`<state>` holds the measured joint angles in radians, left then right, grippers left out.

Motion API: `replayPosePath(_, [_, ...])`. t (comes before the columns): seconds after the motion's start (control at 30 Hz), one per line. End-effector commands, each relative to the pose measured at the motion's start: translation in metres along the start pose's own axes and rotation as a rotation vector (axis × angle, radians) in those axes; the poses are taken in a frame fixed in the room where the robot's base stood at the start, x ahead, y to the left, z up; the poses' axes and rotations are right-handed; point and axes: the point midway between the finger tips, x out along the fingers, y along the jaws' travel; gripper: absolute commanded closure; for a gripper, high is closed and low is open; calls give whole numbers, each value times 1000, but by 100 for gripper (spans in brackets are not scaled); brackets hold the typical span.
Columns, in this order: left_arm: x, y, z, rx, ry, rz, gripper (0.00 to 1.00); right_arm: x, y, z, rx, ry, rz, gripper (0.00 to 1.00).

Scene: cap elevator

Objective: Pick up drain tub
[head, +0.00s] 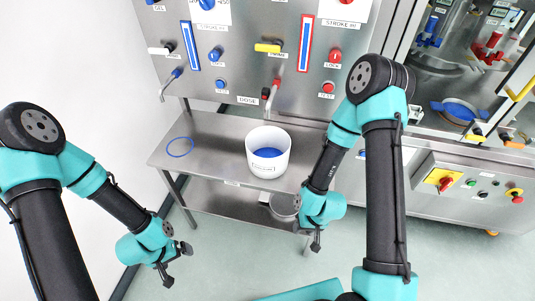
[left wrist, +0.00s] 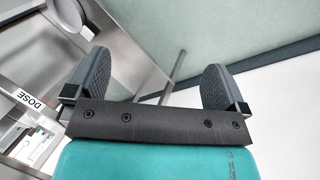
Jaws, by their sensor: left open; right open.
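A grey round pot (head: 284,206) sits on the lower shelf, partly hidden by my right arm; I cannot tell which of the two is the drain tub. My left gripper (head: 177,264) is open and empty, in front of the table's left side and apart from both; its spread fingers show in the left wrist view (left wrist: 155,80). My right gripper (head: 314,237) is open, near the table's front right corner, its fingers only partly visible.
The steel table (head: 215,150) has a blue ring (head: 180,147) marked on its left. A panel with spouts, knobs and buttons (head: 327,88) stands behind. A machine with a control box (head: 445,180) is at right. Floor between my arms is clear.

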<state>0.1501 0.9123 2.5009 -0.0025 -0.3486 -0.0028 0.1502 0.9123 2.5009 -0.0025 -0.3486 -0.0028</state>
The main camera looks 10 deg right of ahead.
Motion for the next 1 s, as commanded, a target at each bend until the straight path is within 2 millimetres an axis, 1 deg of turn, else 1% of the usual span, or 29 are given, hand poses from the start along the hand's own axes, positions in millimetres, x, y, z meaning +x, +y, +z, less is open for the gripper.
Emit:
replayPosePath(0.3, [0,0,0,0,0,0,0,0,0,0,0,0,0,57])
replayPosePath(0.9, [0,0,0,0,0,0,57,0,0,0,0,0,0,57])
replayPosePath(0.93, [0,0,0,0,0,0,60,0,0,0,0,0,0,57])
replayPosePath(1.0, [0,0,0,0,0,0,61,0,0,0,0,0,0,57])
